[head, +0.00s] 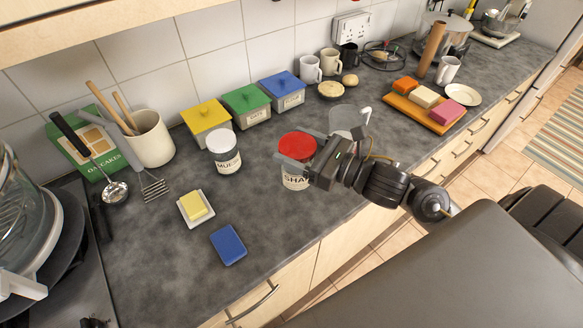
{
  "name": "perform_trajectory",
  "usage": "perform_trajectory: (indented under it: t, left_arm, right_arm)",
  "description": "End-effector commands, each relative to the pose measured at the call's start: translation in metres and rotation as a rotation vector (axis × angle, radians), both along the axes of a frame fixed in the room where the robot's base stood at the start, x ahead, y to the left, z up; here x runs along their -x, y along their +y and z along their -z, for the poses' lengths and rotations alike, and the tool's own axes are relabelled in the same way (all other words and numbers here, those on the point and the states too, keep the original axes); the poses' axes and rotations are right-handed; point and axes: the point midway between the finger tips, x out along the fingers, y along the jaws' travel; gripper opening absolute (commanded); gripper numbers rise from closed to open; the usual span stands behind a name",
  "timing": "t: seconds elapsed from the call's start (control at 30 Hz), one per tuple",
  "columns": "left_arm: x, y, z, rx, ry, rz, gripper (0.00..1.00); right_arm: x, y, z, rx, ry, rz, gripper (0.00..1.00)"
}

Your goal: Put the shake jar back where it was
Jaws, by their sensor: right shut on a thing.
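The shake jar (293,182) is a white jar with a red lid and a label of which only "SHA" shows. It looks upright, near the front edge of the grey counter (190,265). My right gripper (298,158) comes in from the right and is shut on the jar just below its lid. The gripper hides the jar's right side. I cannot tell whether its base touches the counter. My left gripper is not in view.
A white-lidded jar (224,153) stands left of the shake jar, and a clear glass (347,119) stands close behind my gripper. Yellow (206,122), green (246,105) and blue (283,91) boxes line the wall. A blue sponge (228,245) and butter dish (196,207) lie left.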

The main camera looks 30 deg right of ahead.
Motion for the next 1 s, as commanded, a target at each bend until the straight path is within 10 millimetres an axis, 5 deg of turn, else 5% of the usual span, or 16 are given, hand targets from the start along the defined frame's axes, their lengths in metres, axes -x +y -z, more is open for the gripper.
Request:
perform_trajectory:
  t: [0.03, 0.27, 0.53, 0.77, 1.0]
  left_arm:
    - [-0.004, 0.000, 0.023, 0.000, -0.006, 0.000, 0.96]
    - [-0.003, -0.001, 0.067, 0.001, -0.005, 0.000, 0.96]
    - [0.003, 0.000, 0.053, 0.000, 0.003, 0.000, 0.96]
    - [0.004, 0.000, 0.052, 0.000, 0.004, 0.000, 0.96]
    - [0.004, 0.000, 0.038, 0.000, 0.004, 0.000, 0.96]
  right_arm:
    - [-0.007, -0.002, 0.012, 0.003, -0.011, -0.001, 0.43]
    - [-0.036, -0.011, 0.036, 0.000, -0.004, 0.001, 0.43]
    - [-0.061, -0.019, 0.057, -0.002, 0.001, 0.001, 0.43]
    - [-0.064, -0.020, 0.063, 0.000, 0.000, 0.000, 0.43]
    - [-0.068, -0.021, 0.091, -0.002, 0.004, 0.001, 0.43]
